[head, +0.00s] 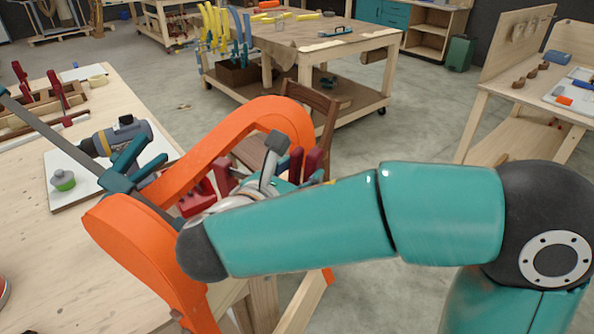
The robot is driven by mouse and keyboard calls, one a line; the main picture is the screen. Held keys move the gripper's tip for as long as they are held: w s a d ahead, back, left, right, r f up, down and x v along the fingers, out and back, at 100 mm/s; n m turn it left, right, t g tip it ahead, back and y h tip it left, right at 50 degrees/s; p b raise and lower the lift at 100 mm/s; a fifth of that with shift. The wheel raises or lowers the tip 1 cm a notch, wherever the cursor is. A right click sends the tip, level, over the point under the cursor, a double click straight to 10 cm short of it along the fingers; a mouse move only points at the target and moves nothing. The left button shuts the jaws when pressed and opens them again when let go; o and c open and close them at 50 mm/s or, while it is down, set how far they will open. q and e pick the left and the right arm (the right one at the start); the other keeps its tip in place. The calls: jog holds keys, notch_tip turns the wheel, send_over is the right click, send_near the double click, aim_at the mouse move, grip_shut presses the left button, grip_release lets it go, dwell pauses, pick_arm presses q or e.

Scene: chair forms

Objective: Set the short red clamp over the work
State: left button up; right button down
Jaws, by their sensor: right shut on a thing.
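My right arm reaches in from the right, across the front of a bent orange form (205,152). My right gripper (271,162) is shut, partly hidden by its own wrist, inside the bend of the form. Red clamp parts (314,163) show right beside the gripper, and it appears shut on the short red clamp. More red parts (195,199) show left of the wrist, against the form. I cannot tell whether the clamp touches the form. A long grey bar clamp with teal jaws (127,157) crosses the form's left side. My left gripper is not in view.
The wooden bench (60,265) holds a grey power tool (118,138), a small green-capped bottle (63,180) and a rack with red clamps (57,90). A brown wooden chair (322,115) stands behind the form. Open floor (400,130) lies behind my right arm.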

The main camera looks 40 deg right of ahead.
notch_tip(320, 180, down, 7)
jog(key=b, duration=0.4)
jog(key=shift+b, duration=0.4)
jog(key=shift+s, duration=0.1)
